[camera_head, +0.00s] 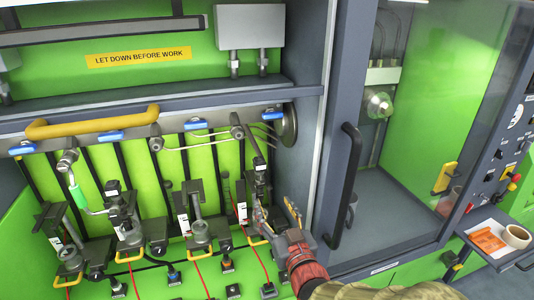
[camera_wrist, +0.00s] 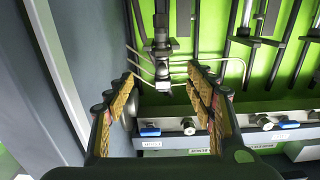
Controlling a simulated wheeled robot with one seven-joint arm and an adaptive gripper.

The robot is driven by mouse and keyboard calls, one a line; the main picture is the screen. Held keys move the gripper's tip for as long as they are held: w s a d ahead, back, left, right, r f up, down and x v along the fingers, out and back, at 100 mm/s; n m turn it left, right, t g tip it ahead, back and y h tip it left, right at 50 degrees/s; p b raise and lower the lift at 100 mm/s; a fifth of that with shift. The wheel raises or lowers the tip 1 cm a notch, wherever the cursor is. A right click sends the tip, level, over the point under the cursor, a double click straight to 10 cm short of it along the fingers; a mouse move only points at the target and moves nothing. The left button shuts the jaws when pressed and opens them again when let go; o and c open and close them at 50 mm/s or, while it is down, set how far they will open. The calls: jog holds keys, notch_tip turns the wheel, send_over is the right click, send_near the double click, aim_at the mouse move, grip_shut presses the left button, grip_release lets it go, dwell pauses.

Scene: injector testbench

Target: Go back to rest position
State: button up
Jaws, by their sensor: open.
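My gripper (camera_head: 279,213) is in front of the rightmost injector station (camera_head: 258,182), at the lower middle of the head view. Its red and dark wrist comes in from the bottom right. In the wrist view my gripper (camera_wrist: 163,77) has its two padded fingers wide apart, with nothing held between them. A metal fitting with a black top (camera_wrist: 162,45) shows beyond the fingertips, in the gap between them. Thin bent metal pipes (camera_wrist: 145,62) run behind it. I cannot tell how far the fingertips are from the fitting.
A yellow handle bar (camera_head: 92,121) and blue valve levers (camera_head: 110,135) line the rail above. More injector stations (camera_head: 125,218) stand to the left. A grey door frame with a black handle (camera_head: 345,185) is close on the right. A side shelf holds a tape roll (camera_head: 516,237).

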jog(key=s+f+g+h, duration=0.25)
jog(key=f+g, duration=0.25)
jog(key=f, duration=0.6)
jog(key=s+d+f+g, duration=0.4)
jog(key=s, duration=0.4)
jog(key=s+d+r+m+g+h, duration=0.1)
jog(key=s+d+r+g, duration=0.2)
jog(key=s, duration=0.4)
jog(key=s+d+r+m+g+h, duration=0.1)
jog(key=s+d+r, duration=0.1)
jog(key=s+d, duration=0.35)
jog(key=s+d+r+m+t, duration=0.1)
jog(key=s+d+r, duration=0.2)
jog(key=r, duration=0.5)
jog(key=shift+s+d, duration=0.15)
jog(key=shift+s, duration=0.1)
jog(key=shift+h, duration=0.25)
jog(key=shift+c, duration=0.3)
